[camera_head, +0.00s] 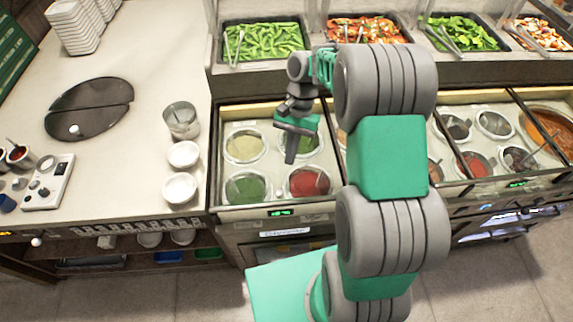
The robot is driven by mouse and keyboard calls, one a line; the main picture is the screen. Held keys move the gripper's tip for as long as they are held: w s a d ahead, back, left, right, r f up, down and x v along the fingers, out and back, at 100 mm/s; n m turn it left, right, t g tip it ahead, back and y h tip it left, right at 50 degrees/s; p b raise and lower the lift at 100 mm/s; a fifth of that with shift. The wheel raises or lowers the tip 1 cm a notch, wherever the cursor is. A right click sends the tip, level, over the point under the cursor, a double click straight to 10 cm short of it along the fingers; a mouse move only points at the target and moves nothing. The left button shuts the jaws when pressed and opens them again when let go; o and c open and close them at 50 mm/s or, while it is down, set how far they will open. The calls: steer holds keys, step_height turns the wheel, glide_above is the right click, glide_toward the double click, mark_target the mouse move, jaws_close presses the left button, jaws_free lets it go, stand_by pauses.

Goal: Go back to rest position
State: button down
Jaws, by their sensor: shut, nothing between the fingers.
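My gripper (291,155) is in the head view, above the left sauce well unit (228,213). It points down and is shut, with nothing between its fingers. Its tip shows between the four-well group's pots: a pale yellow sauce (243,147) at back left, a dark green sauce (244,188) at front left, and a red sauce (308,182) with a utensil at front right. A green sauce (308,143) at back right is partly hidden by my gripper. My arm reaches up from the bottom and hides the middle of the counter.
Food trays, including green beans (264,41) and greens (464,34), line the back. A glass container (181,120) and white bowls (180,188) stand left of the wells. More sauce pots (475,165) sit to the right. Floor (500,285) shows in front.

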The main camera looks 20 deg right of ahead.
steer(key=n, duration=0.5)
glide_above(295, 184)
steer(key=shift+t, duration=0.3)
step_height(295, 184, down, 4)
steer(key=shift+f, duration=0.15)
steer(key=s+d+r+t+h+b, duration=0.2)
steer(key=s+d+r+t+h, duration=0.15)
steer(key=s+r, duration=0.4)
steer(key=a+r+n+t+b, duration=0.2)
steer(key=a+r+t, duration=0.2)
steer(key=r, duration=0.3)
steer(key=shift+w+r+y, duration=0.3)
steer(key=shift+w+y, duration=0.05)
